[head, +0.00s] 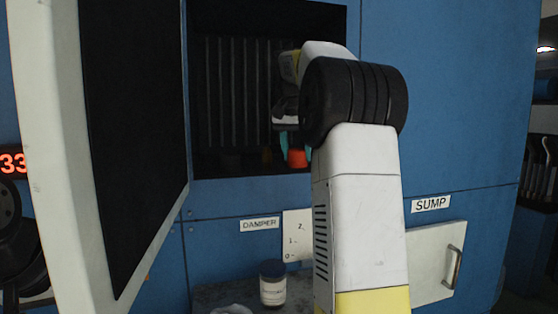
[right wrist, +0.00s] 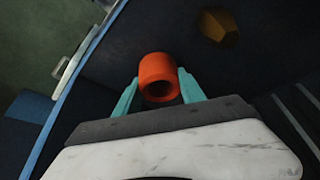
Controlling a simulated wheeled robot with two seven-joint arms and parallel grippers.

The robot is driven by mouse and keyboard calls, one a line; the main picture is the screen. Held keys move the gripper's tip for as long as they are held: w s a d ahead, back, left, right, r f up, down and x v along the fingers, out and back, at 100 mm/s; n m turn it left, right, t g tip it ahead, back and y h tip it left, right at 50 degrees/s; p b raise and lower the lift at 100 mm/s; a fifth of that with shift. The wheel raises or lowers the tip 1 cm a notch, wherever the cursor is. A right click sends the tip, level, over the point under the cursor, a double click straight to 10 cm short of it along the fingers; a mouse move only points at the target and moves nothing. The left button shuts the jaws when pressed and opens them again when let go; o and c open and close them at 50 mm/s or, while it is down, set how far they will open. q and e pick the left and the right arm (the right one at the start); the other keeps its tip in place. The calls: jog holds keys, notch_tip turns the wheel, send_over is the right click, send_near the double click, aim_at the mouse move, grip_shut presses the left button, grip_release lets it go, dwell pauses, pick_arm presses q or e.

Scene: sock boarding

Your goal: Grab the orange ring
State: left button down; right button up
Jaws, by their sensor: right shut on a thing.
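The orange ring (right wrist: 158,72) is a short, thick tube with a dark hole. In the right wrist view it sits between the two teal fingertips of my right gripper (right wrist: 158,92), which are shut on it. In the head view the ring (head: 297,158) shows as a small orange patch below the gripper (head: 291,148), inside the dark opening of the blue cabinet. My right wrist and forearm hide part of the opening. My left gripper is not in view.
The blue cabinet (head: 455,100) has an open door (head: 135,130) at left. A brown faceted object (right wrist: 219,27) lies inside, beyond the ring. A dark-lidded jar (head: 272,284) stands below, near the "DAMPER" label (head: 259,225). A white "SUMP" panel (head: 435,270) is at lower right.

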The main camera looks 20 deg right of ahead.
jog(key=shift+c, duration=0.7)
jog(key=shift+r, duration=0.1)
